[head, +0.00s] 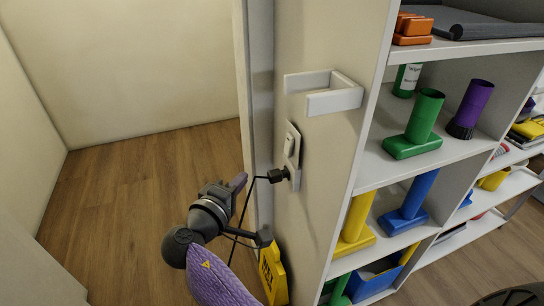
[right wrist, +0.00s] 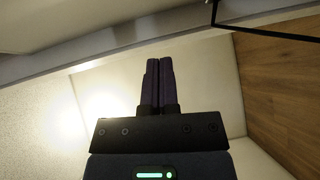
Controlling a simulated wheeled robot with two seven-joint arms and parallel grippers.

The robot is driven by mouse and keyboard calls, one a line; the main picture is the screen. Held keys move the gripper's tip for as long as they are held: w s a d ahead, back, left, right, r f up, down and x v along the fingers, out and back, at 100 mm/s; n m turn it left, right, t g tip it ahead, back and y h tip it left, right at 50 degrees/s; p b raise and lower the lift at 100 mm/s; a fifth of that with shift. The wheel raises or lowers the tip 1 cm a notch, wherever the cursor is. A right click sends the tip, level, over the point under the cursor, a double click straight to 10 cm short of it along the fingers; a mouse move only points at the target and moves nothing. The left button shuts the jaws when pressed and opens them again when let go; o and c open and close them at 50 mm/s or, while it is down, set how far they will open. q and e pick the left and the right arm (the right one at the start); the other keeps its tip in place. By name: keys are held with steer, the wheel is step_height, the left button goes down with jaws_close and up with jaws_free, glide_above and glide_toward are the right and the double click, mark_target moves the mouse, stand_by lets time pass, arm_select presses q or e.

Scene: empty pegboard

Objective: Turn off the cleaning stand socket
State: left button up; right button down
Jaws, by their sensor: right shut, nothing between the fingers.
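The cleaning stand socket (head: 292,158) is a white upright plate on the side panel of the shelf unit. A white rocker switch (head: 289,142) shows in its upper part; I cannot tell which way it is set. A black plug (head: 279,175) sits in its lower part, with a black cable hanging down to the left. My right gripper (head: 239,181) is shut and empty, left of the plug and apart from the socket. Its closed dark fingers also show in the right wrist view (right wrist: 158,82). The socket does not show there. My left gripper is not in view.
A white bracket handle (head: 335,100) sticks out of the panel above the socket. A yellow sign (head: 272,275) stands low by the panel. Shelves on the right hold coloured cylinder stands, including a green one (head: 424,120). The wooden floor (head: 140,190) at left is clear.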

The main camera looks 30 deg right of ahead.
mark_target(289, 145)
arm_select(q)
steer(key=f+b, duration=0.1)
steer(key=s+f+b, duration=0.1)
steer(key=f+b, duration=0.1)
steer(key=b, duration=0.1)
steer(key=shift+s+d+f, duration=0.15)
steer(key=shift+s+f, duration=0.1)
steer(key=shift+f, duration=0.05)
arm_select(e)
steer(key=s+x, duration=0.1)
steer(key=x, duration=0.3)
steer(key=d+x, duration=0.1)
steer(key=x, duration=0.3)
steer(key=s+x, duration=0.1)
steer(key=x, duration=0.4)
steer(key=shift+s+d+f, duration=0.2)
steer(key=shift+s+d, duration=0.05)
steer(key=shift+s, duration=0.05)
